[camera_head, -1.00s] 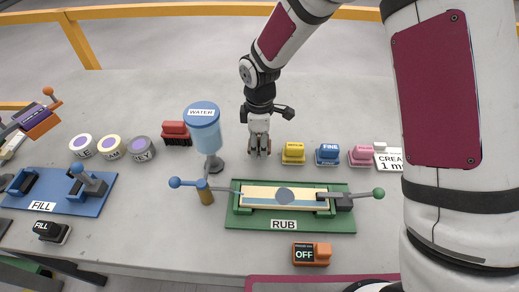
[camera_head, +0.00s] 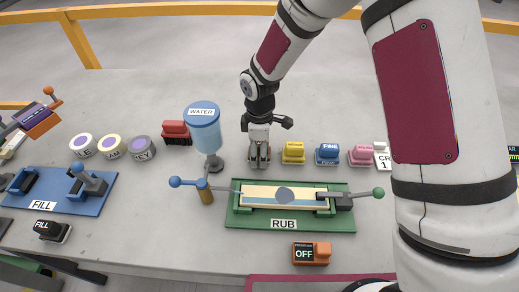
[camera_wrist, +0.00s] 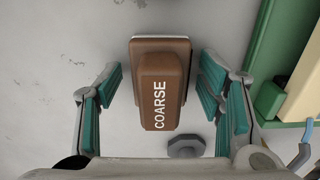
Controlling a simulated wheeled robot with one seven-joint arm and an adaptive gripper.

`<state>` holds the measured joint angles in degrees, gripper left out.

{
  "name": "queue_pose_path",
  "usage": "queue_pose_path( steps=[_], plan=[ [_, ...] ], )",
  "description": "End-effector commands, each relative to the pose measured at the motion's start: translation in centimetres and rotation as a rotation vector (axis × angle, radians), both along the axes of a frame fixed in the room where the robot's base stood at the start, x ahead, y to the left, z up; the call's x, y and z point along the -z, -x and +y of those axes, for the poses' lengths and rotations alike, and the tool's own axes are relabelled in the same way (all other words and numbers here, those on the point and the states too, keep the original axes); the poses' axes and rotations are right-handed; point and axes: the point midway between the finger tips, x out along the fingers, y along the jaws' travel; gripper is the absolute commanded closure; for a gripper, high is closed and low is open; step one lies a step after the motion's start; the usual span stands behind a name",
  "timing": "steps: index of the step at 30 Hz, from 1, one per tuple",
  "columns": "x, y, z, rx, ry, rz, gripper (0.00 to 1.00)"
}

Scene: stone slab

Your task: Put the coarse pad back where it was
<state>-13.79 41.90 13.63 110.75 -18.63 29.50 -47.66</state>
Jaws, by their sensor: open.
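The coarse pad (camera_wrist: 160,85) is a brown block with a pale base, lettered COARSE, in the middle of the wrist view. It appears to lie on the grey slab. My gripper (camera_wrist: 160,80) is open, with one teal-padded finger on each side of the pad and a visible gap on both sides. In the head view my gripper (camera_head: 259,160) points down at the slab, left of the yellow pad (camera_head: 293,152). There the fingers hide most of the coarse pad.
A blue pad (camera_head: 327,153) and pink pad (camera_head: 361,155) continue the row to the right. A red block (camera_head: 175,132) and the water dispenser (camera_head: 203,130) stand left. The green RUB fixture (camera_head: 290,215) lies in front. Bare slab lies behind.

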Motion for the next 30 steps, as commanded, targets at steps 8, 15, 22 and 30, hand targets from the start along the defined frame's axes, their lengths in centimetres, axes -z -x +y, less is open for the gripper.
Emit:
queue_pose_path(
  steps=[8, 15, 22, 30],
  plan=[
    [-2.6, -0.2, 0.0, 0.001, -0.002, -0.005, 0.39],
    [-7.6, -0.2, 0.0, 0.001, -0.002, -0.005, 0.39],
    [-11.1, -0.1, 0.0, 0.001, -0.001, -0.003, 0.39],
    [-12.4, 0.0, 0.0, 0.001, 0.000, 0.000, 0.39]
  ],
)
